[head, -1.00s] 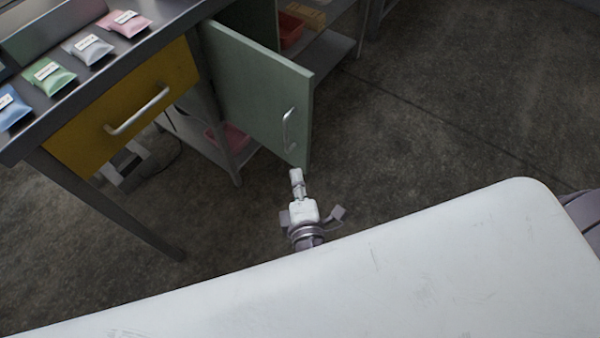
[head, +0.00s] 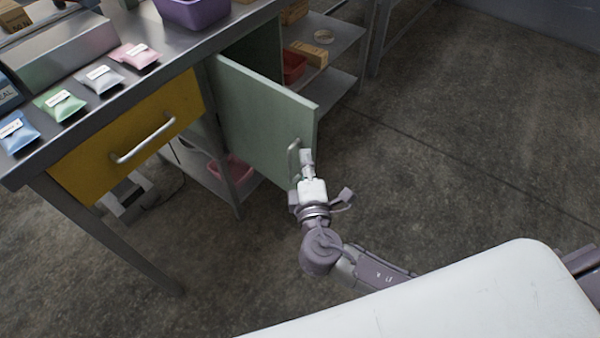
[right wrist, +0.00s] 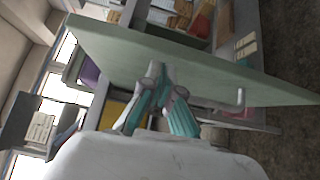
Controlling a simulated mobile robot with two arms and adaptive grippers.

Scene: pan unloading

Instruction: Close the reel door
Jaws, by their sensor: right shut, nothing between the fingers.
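The green reel door (head: 262,122) stands swung open from the cabinet beside the yellow drawer, with a metal bar handle (head: 293,160) near its free edge. In the right wrist view the door (right wrist: 120,52) spans the picture, and the handle's end (right wrist: 240,98) shows right of the fingers. My right gripper (head: 306,152) is shut and empty, at the door's free edge next to the handle. In the right wrist view the gripper (right wrist: 160,85) has its fingertips together close to the door; I cannot tell whether they touch it. My left gripper is not in view.
The yellow drawer (head: 128,138) with its handle is shut, under a metal bench with several packets on top. A shelf with a red bin (head: 294,66) and boxes stands behind the door. The floor (head: 450,150) to the right is clear.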

